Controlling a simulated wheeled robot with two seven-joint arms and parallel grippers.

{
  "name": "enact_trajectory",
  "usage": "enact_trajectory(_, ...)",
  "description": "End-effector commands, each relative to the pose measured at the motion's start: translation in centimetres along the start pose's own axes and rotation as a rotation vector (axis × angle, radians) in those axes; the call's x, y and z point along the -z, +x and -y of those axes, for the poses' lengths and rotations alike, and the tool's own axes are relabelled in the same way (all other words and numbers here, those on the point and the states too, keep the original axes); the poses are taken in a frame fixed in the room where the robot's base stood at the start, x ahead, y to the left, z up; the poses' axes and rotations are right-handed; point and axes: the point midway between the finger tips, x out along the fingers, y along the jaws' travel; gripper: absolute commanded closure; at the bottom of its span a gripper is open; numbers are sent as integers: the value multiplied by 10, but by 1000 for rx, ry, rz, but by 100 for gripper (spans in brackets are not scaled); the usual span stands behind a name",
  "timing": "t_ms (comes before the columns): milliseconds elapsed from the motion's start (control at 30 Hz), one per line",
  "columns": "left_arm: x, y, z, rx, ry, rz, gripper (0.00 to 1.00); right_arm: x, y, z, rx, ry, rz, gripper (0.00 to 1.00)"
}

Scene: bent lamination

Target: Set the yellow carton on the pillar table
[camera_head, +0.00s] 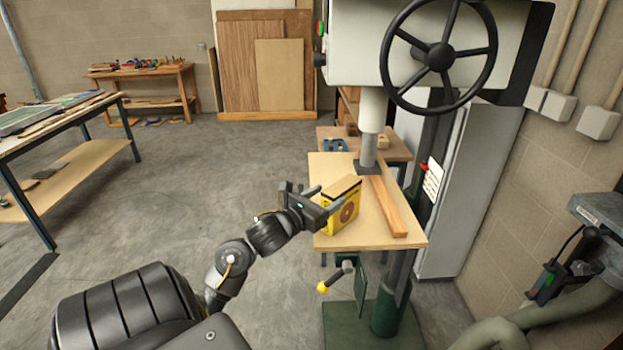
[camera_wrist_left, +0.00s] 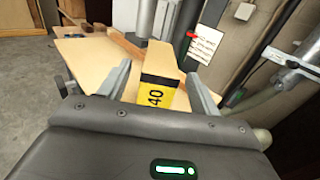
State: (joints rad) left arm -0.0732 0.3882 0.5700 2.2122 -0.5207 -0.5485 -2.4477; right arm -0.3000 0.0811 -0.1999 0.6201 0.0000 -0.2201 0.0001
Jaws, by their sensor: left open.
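The yellow carton (camera_head: 341,207) stands upright on the wooden top of the pillar table (camera_head: 372,239), near its left edge. It has a dark top edge and a dark round mark on its front. My left gripper (camera_head: 322,193) is at the carton, with its fingers open. My right gripper is not in view.
A wooden strip (camera_head: 388,207) lies on the table right of the carton, below the machine's spindle (camera_head: 371,130). The machine's column rises behind on the right. A lever with a yellow knob (camera_head: 323,287) sticks out below the table. Open floor lies to the left.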

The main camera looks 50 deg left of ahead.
Motion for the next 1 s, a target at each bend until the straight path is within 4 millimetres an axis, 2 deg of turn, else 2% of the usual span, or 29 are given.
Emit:
enact_trajectory(33,4,-12,1,3,6,-2,37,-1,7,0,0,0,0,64)
enact_trajectory(200,3,-43,0,1,3,-2,37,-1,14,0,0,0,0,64)
enact_trajectory(400,1,-62,0,1,0,-1,37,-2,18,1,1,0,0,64)
enact_trajectory(1000,0,-65,1,1,-1,0,37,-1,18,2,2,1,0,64)
